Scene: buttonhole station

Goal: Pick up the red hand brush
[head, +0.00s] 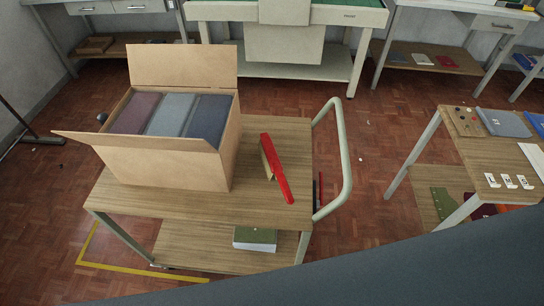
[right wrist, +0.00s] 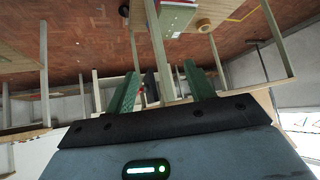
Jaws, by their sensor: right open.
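The red hand brush (head: 278,170) lies on the wooden top of the trolley (head: 175,203), right of the cardboard box. It is long and narrow, with a tan bristle part showing on its left side. Nothing touches it in the head view. My right gripper (right wrist: 162,85) shows in the right wrist view with its two green fingers apart. Nothing is clearly held between them; a tiny red spot shows behind, too small to identify. Neither gripper shows in the head view, and my left gripper is in no view.
An open cardboard box (head: 165,165) of folded cloths fills the trolley's left part. A pale green handle rail (head: 345,165) rises at its right end. A green item (head: 255,238) lies on the lower shelf. A wooden table (head: 490,160) stands at right, with floor between.

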